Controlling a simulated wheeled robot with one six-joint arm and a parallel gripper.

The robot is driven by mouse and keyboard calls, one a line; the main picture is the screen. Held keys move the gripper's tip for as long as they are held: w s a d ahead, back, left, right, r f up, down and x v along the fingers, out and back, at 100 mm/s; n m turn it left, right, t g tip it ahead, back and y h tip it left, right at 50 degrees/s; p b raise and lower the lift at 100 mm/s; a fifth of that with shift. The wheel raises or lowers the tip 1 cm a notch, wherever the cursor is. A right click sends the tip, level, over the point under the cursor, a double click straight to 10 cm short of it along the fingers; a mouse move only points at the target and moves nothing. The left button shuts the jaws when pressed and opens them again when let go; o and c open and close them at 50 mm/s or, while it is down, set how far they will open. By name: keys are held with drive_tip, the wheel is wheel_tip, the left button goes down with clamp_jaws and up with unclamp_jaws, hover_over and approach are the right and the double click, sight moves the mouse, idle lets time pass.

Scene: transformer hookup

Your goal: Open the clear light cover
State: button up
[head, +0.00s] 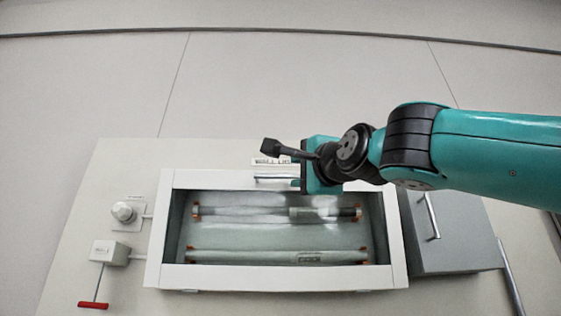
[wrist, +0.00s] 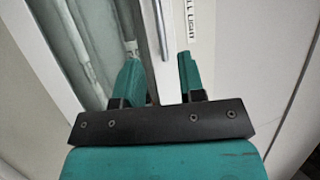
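The clear light cover (head: 277,236) lies over a white-framed wall light in the head view and looks shut, with two tubes showing through it. A metal bar handle (head: 275,178) runs along the top of its frame. In the wrist view the handle (wrist: 161,30) reaches down into the gap between my fingers. My gripper (head: 298,174) is at the right end of the handle. In the wrist view its two teal fingers (wrist: 159,66) are apart, with space on both sides of the handle. I see no contact, and the depth between fingers and handle is hard to judge.
A wall light label (head: 271,160) is above the handle, partly hidden by my wrist. A grey box (head: 450,240) with a handle stands at the right. A round knob (head: 124,212) and a small box with a red lever (head: 94,304) are at the left.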

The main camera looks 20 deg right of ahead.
sight(282, 176)
drive_tip(key=p+x, duration=0.5)
drive_tip(key=x, duration=0.4)
drive_tip(key=shift+w+r, duration=0.25)
drive_tip(key=shift+w, duration=0.4)
drive_tip(key=shift+c, duration=0.3)
clamp_jaws()
